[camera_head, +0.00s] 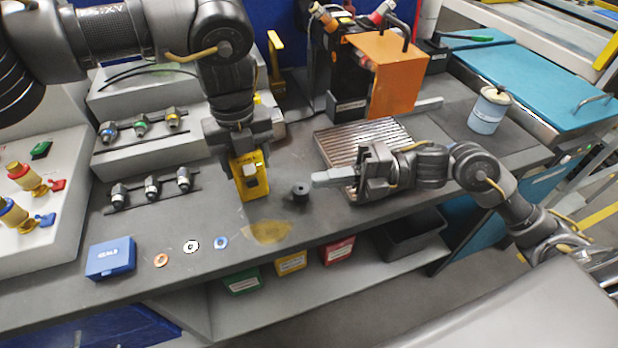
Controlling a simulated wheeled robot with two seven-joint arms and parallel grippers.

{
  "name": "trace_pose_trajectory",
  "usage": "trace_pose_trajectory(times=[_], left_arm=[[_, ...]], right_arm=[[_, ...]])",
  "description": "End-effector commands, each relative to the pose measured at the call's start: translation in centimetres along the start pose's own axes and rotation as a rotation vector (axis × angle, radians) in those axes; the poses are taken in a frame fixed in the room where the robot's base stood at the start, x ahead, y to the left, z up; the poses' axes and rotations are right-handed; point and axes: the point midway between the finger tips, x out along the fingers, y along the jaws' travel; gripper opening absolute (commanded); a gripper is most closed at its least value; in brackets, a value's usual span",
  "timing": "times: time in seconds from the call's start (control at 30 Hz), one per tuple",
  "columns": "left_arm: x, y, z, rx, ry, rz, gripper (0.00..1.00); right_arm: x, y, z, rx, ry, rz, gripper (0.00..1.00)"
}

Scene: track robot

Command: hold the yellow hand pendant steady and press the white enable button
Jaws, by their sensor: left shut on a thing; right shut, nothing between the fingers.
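The yellow hand pendant (251,186) stands upright on or just above the grey bench near its front edge; I cannot tell whether it touches. My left gripper (243,158) comes down from above and is shut on the pendant's upper part. The white enable button (251,169) shows on the pendant's face, below the gripper. My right gripper (322,180) is shut and empty, to the right of the pendant, its fingers pointing left towards it with a gap between. A small dark cylinder (300,194) stands between the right fingertips and the pendant.
A blue seal box (110,258) and several small rings (191,246) lie at the front left. A ribbed metal tray (337,148) is behind my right gripper. A blue-grey can (488,113) stands at the right.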

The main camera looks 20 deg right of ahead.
Motion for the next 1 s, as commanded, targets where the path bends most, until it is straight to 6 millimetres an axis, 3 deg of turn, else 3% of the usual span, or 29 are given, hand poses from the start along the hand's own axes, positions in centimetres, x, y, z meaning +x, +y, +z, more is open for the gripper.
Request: trace_pose_trajectory(times=[0.43,0.47,0.63,1.0], left_arm=[[0.03,0.08,0.06,-0.002,-0.001,0.001,0.2],[0.03,0.08,0.06,-0.002,-0.001,0.001,0.59],[0.02,0.07,0.06,-0.002,-0.001,0.001,0.81],[-0.63,0.03,0.08,-0.002,-0.002,0.0,0.82]], right_arm=[[-0.28,-0.04,-0.03,0.001,0.001,0.0,0.0],[-0.28,-0.03,-0.03,0.001,0.001,0.0,0.0],[-0.27,-0.03,-0.03,0.001,0.001,0.0,0.0],[-0.26,-0.02,-0.04,0.001,0.001,0.0,0.0]])
